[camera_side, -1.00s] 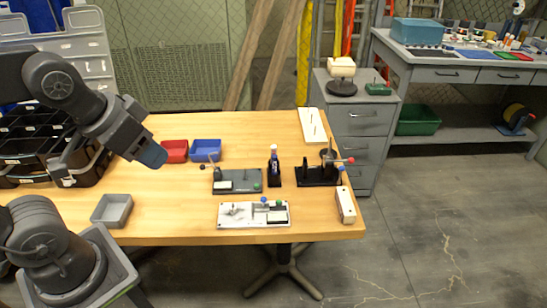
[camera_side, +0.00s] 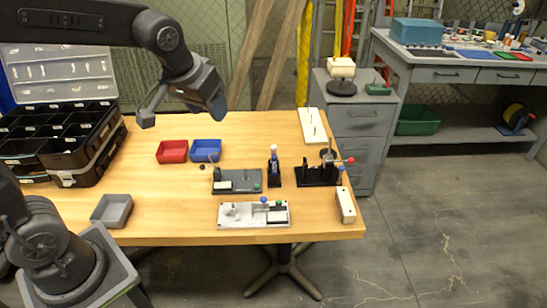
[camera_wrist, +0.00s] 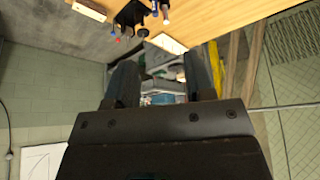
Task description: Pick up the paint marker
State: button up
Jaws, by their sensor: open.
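The paint marker (camera_side: 274,155) stands upright in a small black stand (camera_side: 274,180) near the middle of the wooden table. In the wrist view, what looks like the marker (camera_wrist: 166,11) shows at the top edge, partly cut off. My gripper (camera_wrist: 163,76) is open, with nothing between its two dark fingers. In the side view, my gripper (camera_side: 212,100) is above the back of the table, left of the marker and higher than it. It is well apart from the marker.
A black fixture (camera_side: 318,176) with red and blue knobs stands right of the marker. A grey fixture plate (camera_side: 237,183) is on its left and a white one (camera_side: 253,221) in front. Red (camera_side: 172,152) and blue (camera_side: 206,150) bins lie behind left.

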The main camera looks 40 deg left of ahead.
jog(key=w+f+n, duration=0.1)
jog(key=w+f, duration=0.2)
jog(key=w, duration=0.5)
jog(key=n+g+y, duration=0.1)
jog(key=n, duration=0.1)
send_near(273, 146)
jog(key=x, duration=0.7)
jog(key=shift+d, duration=0.2)
jog(key=shift+x, duration=2.85)
jog(key=shift+a, duration=0.1)
jog(key=shift+c, duration=0.2)
grip_shut()
